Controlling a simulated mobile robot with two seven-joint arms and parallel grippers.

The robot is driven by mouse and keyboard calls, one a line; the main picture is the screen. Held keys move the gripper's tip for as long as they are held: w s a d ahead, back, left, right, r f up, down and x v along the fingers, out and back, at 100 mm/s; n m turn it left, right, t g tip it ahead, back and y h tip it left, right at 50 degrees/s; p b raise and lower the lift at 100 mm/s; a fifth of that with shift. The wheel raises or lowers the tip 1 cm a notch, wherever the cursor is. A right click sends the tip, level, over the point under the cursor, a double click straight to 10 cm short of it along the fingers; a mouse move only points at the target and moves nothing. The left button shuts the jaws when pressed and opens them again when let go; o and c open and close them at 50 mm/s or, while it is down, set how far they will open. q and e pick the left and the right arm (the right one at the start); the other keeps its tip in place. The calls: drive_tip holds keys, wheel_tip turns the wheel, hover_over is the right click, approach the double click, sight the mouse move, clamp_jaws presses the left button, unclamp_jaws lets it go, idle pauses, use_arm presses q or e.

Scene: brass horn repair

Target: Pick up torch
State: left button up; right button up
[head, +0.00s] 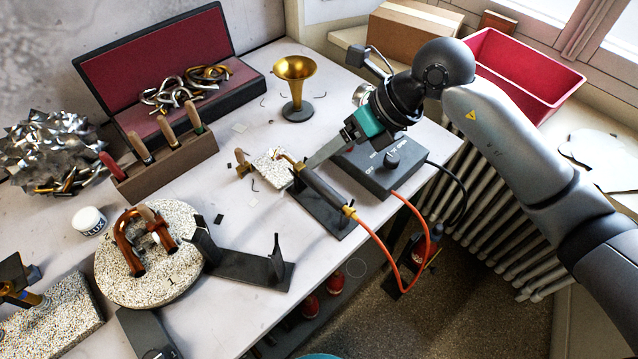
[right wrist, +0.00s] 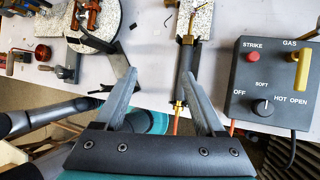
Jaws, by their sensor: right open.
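The torch (head: 326,189) has a dark handle, a brass fitting and an orange hose at its lower end. It lies on a black stand (head: 336,222) near the table's right edge, its nozzle toward a speckled block (head: 272,167). My right gripper (head: 309,166) reaches in from the right and is over the torch's upper part. In the right wrist view its fingers (right wrist: 158,74) are spread and empty. There the torch (right wrist: 186,63) runs close to the right fingertip; I cannot tell whether they touch.
A control box (head: 382,165) with a knob stands right of the torch. A brass bell (head: 296,88) stands behind it. An empty black cradle (head: 246,266), a round speckled slab (head: 112,270) with copper bends, and a wooden tool rack (head: 170,166) are to the left.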

sight(323, 183)
drive_tip(key=w+f, duration=0.1)
drive_tip(key=f, duration=0.4)
drive_tip(key=w+a+f+h, duration=0.1)
drive_tip(key=f, duration=0.3)
drive_tip(key=w+a+f+h+b, duration=0.1)
drive_tip(key=f, duration=0.4)
drive_tip(key=shift+w+f, duration=0.25)
drive_tip(key=shift+f, duration=0.05)
drive_tip(key=shift+f, duration=0.3)
drive_tip(key=shift+c, duration=0.4)
clamp_jaws()
idle(0.4)
